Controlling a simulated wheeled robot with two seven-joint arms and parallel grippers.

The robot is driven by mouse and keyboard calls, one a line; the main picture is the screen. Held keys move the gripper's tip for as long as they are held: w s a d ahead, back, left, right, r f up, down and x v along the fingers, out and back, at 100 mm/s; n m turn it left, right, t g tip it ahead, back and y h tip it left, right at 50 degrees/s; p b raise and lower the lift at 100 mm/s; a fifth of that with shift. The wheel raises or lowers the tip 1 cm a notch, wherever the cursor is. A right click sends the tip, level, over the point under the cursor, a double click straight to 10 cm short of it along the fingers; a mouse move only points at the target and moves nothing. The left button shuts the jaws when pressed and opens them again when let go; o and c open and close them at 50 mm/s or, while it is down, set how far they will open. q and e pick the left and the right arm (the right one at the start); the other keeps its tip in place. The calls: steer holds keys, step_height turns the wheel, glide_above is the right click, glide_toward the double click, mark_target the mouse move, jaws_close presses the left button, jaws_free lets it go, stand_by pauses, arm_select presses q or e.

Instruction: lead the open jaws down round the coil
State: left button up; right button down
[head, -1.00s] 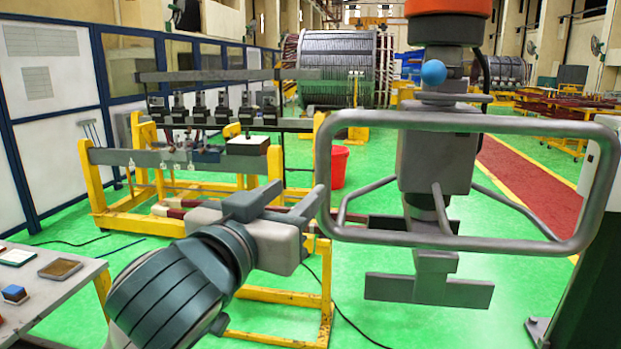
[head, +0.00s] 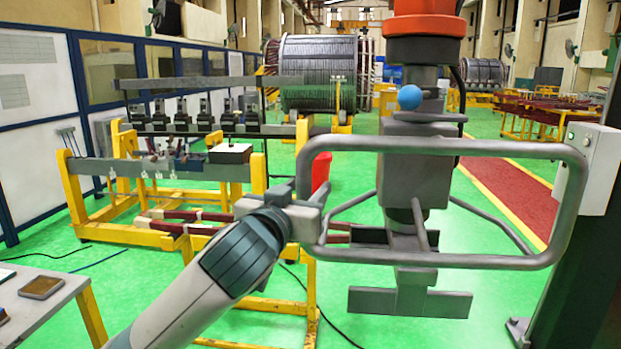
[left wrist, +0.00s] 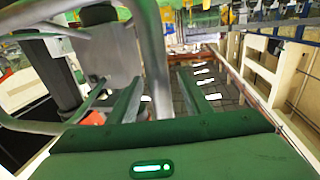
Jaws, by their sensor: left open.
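A grey lifting tool (head: 413,180) hangs at the right in the head view. A rounded tube handle (head: 480,148) surrounds it, and a flat grey jaw part (head: 410,302) is at its bottom. My left gripper (head: 308,208) is open at the handle's left upright. In the left wrist view its two fingers (left wrist: 157,92) point forward, and the handle tube (left wrist: 152,50) appears to run between them; contact cannot be told. Maroon and white bars (head: 185,216), possibly the coil, lie low on the yellow stand, left of and apart from the tool. My right gripper is not seen.
A yellow stand (head: 265,180) with a row of dark clamps (head: 190,120) is behind my left arm. A grey table (head: 45,305) stands at the lower left. A red bucket (head: 321,172) is behind the handle.

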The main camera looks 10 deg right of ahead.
arm_select(q)
steer(key=shift+p+x, duration=0.3)
steer(key=shift+x, duration=1.2)
steer(key=shift+c, duration=0.4)
jaws_close()
stand_by(1.9)
